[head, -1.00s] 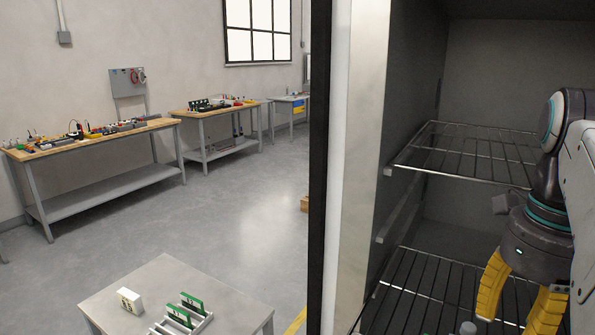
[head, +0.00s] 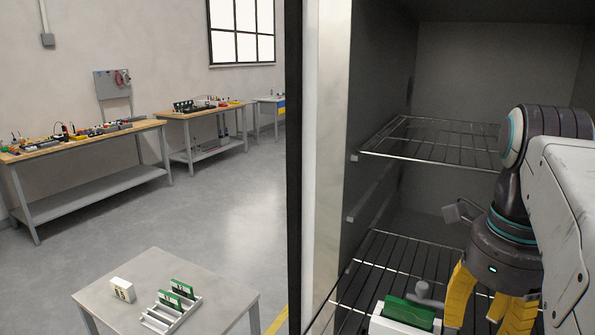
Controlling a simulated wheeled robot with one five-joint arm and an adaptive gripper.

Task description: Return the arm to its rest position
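My gripper (head: 487,318), with yellow fingers on a dark wrist, is at the lower right in front of the chamber's lower rack. Its fingers point down and stand apart, with nothing seen between them; the tips are close to the bottom edge of the picture. My arm comes in from the right edge, bent at the elbow joint. Left of the fingers, a green board (head: 408,311) stands in a white holder (head: 392,327) with a grey knob (head: 424,289) behind it. The fingers look apart from it. The holder's lower part is cut off.
The open chamber has an upper wire rack (head: 430,155) and a lower wire rack (head: 390,275). Its left door frame (head: 326,150) stands close by. A grey table (head: 215,275) at lower left bears a white block (head: 122,289) and a rack of green boards (head: 170,312). Workbenches line the far wall.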

